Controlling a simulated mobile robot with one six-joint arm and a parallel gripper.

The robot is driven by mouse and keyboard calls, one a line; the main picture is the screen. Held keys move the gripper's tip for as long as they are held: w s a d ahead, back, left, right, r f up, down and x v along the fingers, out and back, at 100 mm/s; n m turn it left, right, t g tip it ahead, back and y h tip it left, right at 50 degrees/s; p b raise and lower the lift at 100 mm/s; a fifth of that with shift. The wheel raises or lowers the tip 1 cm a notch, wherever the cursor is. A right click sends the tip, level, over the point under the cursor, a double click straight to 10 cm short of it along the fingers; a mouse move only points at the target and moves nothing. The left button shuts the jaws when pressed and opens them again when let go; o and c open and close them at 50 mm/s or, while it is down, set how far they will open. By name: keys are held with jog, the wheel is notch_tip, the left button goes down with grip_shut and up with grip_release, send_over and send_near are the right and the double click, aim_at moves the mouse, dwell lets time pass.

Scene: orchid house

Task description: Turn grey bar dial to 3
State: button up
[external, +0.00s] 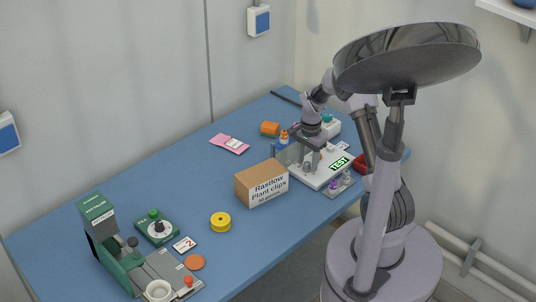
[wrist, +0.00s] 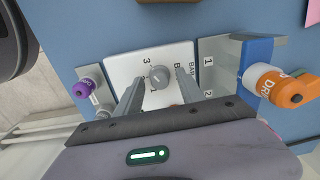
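A white panel (wrist: 118,68) with a printed 3, other partly hidden marks and a label beginning "BA" fills the middle of the wrist view. A round grey knob (wrist: 160,76) stands on it; whether it has a bar shape or pointer, and its setting, I cannot tell. My gripper (wrist: 159,80) is open, its two grey fingers apart on either side of the knob, with visible gaps. In the external view my gripper (external: 312,164) points down over the white panel (external: 312,182), which bears a green TEST sign, and hides the knob.
A cardboard box (external: 262,184) stands close by. A green box with a black knob (external: 158,227) is farther left.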

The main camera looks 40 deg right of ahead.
aim_at(309, 163)
jog(key=shift+r, duration=0.1)
notch_tip(309, 163, up, 17)
jog(key=p, duration=0.6)
jog(key=shift+s+r, duration=0.15)
jog(key=shift+s, duration=0.05)
